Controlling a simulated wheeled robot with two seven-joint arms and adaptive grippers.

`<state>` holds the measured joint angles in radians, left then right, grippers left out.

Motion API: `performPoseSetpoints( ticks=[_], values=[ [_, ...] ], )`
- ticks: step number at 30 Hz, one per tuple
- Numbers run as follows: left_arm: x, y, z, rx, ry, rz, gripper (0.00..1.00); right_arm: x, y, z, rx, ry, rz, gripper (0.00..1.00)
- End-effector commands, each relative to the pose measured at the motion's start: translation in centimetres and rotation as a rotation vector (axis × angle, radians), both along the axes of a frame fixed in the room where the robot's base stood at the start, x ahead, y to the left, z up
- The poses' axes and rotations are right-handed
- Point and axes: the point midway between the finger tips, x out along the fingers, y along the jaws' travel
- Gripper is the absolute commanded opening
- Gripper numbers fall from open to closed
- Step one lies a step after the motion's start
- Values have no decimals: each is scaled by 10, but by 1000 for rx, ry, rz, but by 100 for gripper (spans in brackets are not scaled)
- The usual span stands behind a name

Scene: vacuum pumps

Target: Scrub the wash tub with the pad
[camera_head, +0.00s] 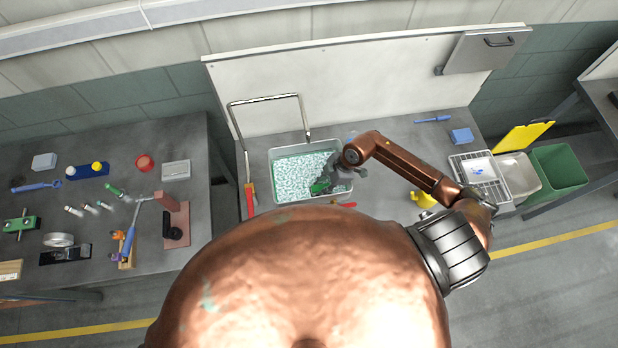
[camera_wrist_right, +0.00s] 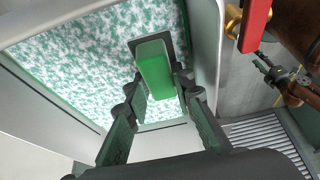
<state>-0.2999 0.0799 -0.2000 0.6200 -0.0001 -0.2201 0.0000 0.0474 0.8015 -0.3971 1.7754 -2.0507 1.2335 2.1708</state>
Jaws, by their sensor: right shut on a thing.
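The wash tub (camera_head: 271,167) is a grey rectangular basin set in the bench at the middle of the head view, with white-and-green mottled contents. My right gripper (camera_head: 328,178) reaches down into its right part. The pad (camera_head: 319,187) is green and shows beside the fingers. In the right wrist view the pad (camera_wrist_right: 155,72) is a green block on a dark plate, held between the fingers of my right gripper (camera_wrist_right: 160,85) over the mottled surface. Whether the pad touches the surface is unclear. What seems to be my left gripper (camera_wrist_right: 270,70) shows small at that view's right; its jaws are unclear.
A metal pipe frame (camera_head: 265,99) stands behind the tub. A red tap handle (camera_wrist_right: 256,25) is beside the tub. A wire rack (camera_head: 470,158), a blue block (camera_head: 460,136) and a green bin (camera_head: 560,170) are to the right. Another bench (camera_head: 130,140) with tools is left.

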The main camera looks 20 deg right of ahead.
Motion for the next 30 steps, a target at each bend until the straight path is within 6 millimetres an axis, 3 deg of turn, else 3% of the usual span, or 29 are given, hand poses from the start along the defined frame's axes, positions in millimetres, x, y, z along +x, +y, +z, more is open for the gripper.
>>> performPoseSetpoints(
  ticks=[4, 10, 30],
  values=[
    [0, 0, 2, 0, 0, 0, 40, -2, -11, -1, -4, 0, -1, 3],
    [0, 0, 4, 0, 0, 0, 40, -2, -11, 0, -3, 0, 0, 3],
    [1, 0, 26, 0, -1, 0, 40, 8, 32, 10, -1, -1, 0, 3]
  ],
)
